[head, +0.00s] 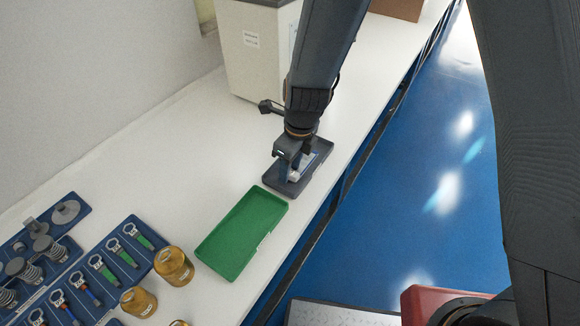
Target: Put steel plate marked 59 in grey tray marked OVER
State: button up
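A grey tray (289,190) lies on the white bench near its front edge. No marking on it is readable from here. My gripper (292,173) points down over the left part of this tray and hides some of its inside. A small whitish patch shows beside the fingers, and a paler surface shows inside the tray to their right. I cannot tell whether either is the steel plate or a label. The number 59 is not readable anywhere. Whether the fingers are open or shut does not show clearly.
An empty-looking green tray (241,232) lies just left of and nearer than the grey tray. Amber jars (173,265) and blue racks of tools (122,254) stand at lower left. A large pale machine (257,55) stands behind. White bench (150,190) is clear between.

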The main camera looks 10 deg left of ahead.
notch_tip(320, 180, up, 12)
jog(key=d, duration=0.1)
jog(key=shift+s+d+b, duration=0.3)
jog(key=shift+s+b, duration=0.05)
jog(key=shift+b, duration=0.05)
jog(key=shift+d, duration=0.1)
jog(key=s+d+n, duration=0.3)
jog(key=d+n, duration=0.8)
jog(key=d, duration=0.2)
jog(key=s+d+n+h, duration=0.1)
jog(key=s+d+n, duration=0.3)
jog(key=d+n, duration=0.7)
jog(key=d, duration=0.3)
jog(key=shift+r+h, duration=0.3)
jog(key=shift+r, duration=0.1)
jog(key=shift+s, duration=0.1)
jog(key=shift+c, duration=0.6)
